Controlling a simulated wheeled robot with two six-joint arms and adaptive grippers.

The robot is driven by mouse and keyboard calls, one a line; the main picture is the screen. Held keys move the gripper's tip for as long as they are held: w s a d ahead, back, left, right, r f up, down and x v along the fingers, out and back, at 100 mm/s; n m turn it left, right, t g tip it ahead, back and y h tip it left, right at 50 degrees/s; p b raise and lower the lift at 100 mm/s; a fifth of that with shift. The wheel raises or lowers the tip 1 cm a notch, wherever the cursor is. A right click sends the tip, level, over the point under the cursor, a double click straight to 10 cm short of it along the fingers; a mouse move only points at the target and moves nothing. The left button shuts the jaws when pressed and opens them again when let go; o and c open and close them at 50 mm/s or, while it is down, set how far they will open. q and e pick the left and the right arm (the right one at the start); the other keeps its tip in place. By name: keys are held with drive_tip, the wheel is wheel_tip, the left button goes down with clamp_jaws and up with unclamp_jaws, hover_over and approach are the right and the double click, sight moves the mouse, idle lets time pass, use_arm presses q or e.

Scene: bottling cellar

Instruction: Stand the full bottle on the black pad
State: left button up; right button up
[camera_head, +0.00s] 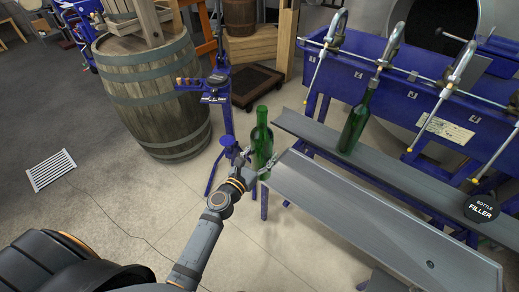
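A green bottle (262,139) is upright at the left end of the grey tray. My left gripper (257,169) is at its lower part, with a finger on either side, and looks shut on it. No support shows under this bottle. A second green bottle (355,124) stands upright on the grey ledge under a filler spout. I cannot tell the fill level of either bottle. I cannot make out a black pad for certain. My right gripper is out of view.
A blue floor stand (219,97) is close behind the held bottle. The empty grey tray (375,215) and blue bottle filler (415,95) fill the right side. A barrel (155,90) stands at the back left. A dark low dolly (243,87) lies behind.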

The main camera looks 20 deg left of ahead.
sight(255, 132)
use_arm(q)
drive_tip(key=s+r+y+p, duration=0.1)
drive_tip(key=r+p, duration=0.1)
drive_tip(key=r, duration=0.1)
drive_tip(key=s+a+r+n+y+p, duration=0.1)
drive_tip(key=r+p, duration=0.1)
drive_tip(key=r, duration=0.1)
drive_tip(key=s+r+n+y+p, duration=0.1)
drive_tip(key=r, duration=0.3)
drive_tip(key=shift+s+a+y+p, duration=0.3)
drive_tip(key=shift+s+p, duration=0.05)
drive_tip(key=shift+p, duration=0.05)
drive_tip(key=shift+s+a+r+n, duration=0.15)
drive_tip(key=shift+r+n, duration=0.15)
drive_tip(key=shift+s+a, duration=0.1)
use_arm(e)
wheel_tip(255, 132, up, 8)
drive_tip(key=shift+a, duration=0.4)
